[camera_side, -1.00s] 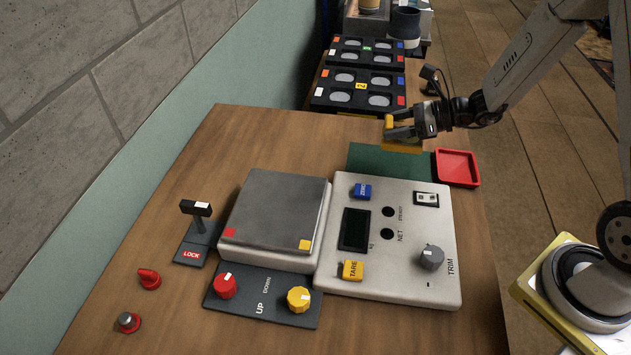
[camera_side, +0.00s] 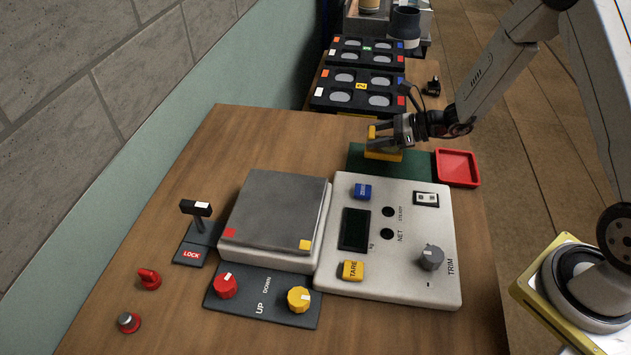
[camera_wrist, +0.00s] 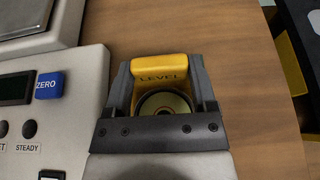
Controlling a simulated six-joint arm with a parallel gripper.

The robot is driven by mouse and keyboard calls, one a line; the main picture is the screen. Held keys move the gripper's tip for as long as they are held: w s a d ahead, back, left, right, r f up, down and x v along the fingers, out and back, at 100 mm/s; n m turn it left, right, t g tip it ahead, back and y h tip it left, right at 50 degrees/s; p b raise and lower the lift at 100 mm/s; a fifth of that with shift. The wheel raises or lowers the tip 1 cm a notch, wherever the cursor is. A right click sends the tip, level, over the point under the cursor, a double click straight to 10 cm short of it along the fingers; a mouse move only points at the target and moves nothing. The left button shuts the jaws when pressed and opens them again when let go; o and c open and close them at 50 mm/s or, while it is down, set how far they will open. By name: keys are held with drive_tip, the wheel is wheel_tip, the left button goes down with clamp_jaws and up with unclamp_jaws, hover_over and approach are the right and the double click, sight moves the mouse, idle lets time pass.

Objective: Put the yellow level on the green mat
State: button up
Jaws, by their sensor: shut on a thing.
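The yellow level (camera_side: 383,155) is held in my gripper (camera_side: 388,139), which is shut on its upper part. In the wrist view the level (camera_wrist: 165,68) sits between both fingers, with its LEVEL lettering and round vial showing. The green mat (camera_side: 413,169) lies flat on the table behind the scale's control panel. The level is over the mat in the side view, at its back part; I cannot tell whether it touches the mat. The mat does not show clearly in the wrist view.
A red tray (camera_side: 457,168) stands right of the mat. The scale's control panel (camera_side: 400,280) is in front, with the grey weighing plate (camera_side: 275,208) to its left. Black trays with grey discs (camera_side: 357,92) stand behind. Bare wood lies left of the mat.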

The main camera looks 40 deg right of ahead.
drive_tip(key=shift+f, duration=1.5)
drive_tip(key=shift+f, duration=0.1)
drive_tip(key=o, duration=1.2)
drive_tip(key=v, duration=1.2)
drive_tip(key=shift+a, duration=0.15)
